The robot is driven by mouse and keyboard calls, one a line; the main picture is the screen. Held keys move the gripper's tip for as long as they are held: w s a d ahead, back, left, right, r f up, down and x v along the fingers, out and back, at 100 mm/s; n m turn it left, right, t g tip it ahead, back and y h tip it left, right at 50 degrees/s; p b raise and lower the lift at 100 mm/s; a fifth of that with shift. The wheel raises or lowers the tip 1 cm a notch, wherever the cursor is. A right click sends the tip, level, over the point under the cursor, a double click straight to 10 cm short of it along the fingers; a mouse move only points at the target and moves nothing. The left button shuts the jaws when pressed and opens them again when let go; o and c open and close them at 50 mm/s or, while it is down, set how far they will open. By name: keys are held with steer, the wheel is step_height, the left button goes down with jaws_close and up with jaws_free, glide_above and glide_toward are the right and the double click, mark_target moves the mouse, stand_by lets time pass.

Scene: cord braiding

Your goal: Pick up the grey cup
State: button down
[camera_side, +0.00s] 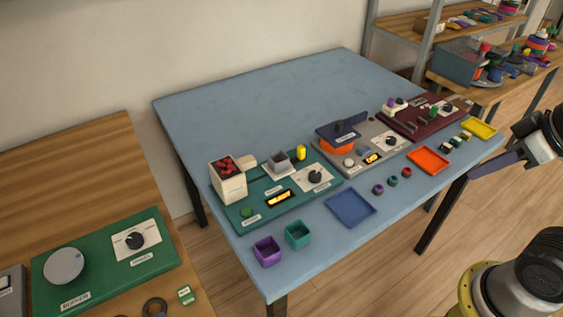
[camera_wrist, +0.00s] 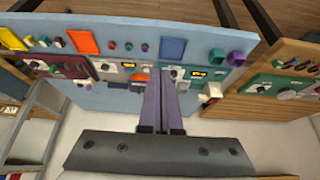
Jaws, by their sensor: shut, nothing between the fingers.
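The grey cup (camera_side: 280,160) stands upright on a white pad on the green panel (camera_side: 247,211), in the side view between the cream box with red contents and a small yellow cylinder. In the wrist view I cannot clearly make the cup out; it may be partly hidden near my fingers. My gripper (camera_side: 472,174) is off the right edge of the table in the side view, far from the cup. Its long purple fingers (camera_wrist: 160,74) lie together, shut and empty, in the wrist view.
The cream box (camera_side: 228,186) stands left of the cup. A grey panel with an orange and blue device (camera_side: 338,147) stands to its right. A blue tray (camera_side: 350,208), orange tray (camera_side: 429,160), purple cup (camera_side: 267,251) and teal cup (camera_side: 297,234) line the front. The table's back is clear.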

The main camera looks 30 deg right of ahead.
steer(key=c, duration=1.6)
jaws_free()
steer(key=shift+c, duration=0.4)
jaws_free()
